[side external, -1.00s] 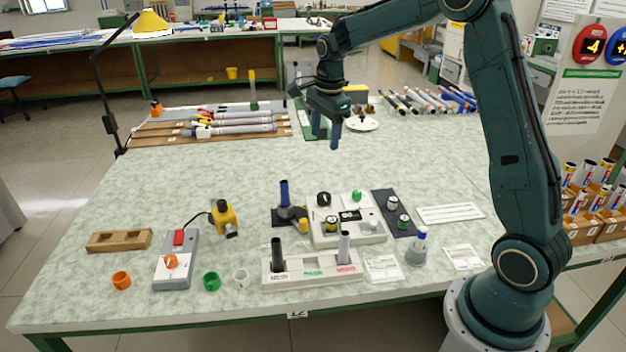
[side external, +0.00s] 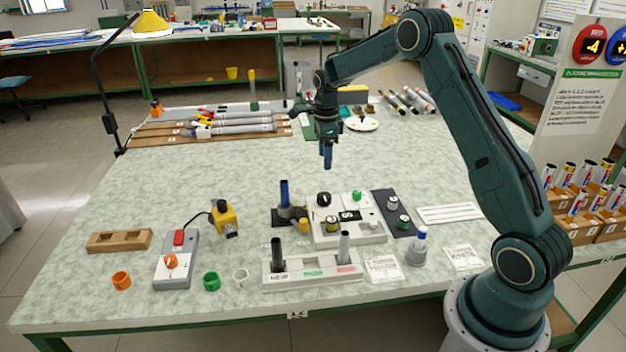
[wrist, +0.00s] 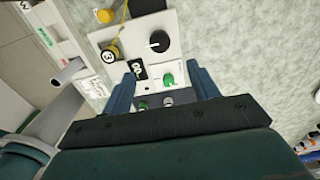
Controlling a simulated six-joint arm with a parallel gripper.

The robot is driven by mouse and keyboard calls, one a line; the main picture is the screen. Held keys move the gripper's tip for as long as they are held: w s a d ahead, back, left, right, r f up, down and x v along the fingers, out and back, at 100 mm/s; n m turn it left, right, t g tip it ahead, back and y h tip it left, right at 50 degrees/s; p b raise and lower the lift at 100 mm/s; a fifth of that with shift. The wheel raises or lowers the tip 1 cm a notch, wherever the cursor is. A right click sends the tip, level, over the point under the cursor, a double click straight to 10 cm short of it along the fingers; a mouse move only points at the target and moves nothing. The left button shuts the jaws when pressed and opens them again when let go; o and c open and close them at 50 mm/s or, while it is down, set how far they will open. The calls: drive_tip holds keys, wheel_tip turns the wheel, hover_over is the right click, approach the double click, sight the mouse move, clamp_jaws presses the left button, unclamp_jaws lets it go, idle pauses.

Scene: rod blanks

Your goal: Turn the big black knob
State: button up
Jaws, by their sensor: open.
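The big black knob (side external: 324,199) sits at the back left of a white control panel (side external: 345,238) on the bench. It also shows in the wrist view (wrist: 159,41), with a pale pointer line on it. My gripper (side external: 327,166) is in the air above and behind the panel, pointing down, well clear of the knob. In the wrist view the jaws (wrist: 162,70) are apart and empty, with the knob beyond the fingertips. A smaller green knob (wrist: 168,79) shows between the fingers.
A stand with a blue rod (side external: 285,195) is left of the panel. A dark plate (side external: 384,203) with knobs lies to its right. A rod rack (side external: 305,271) is in front, and a yellow device (side external: 223,216) stands further left.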

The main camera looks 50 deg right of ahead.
sight(324, 195)
wheel_tip(324, 195, down, 13)
drive_tip(key=shift+r, duration=0.1)
idle(0.5)
drive_tip(key=c, duration=1)
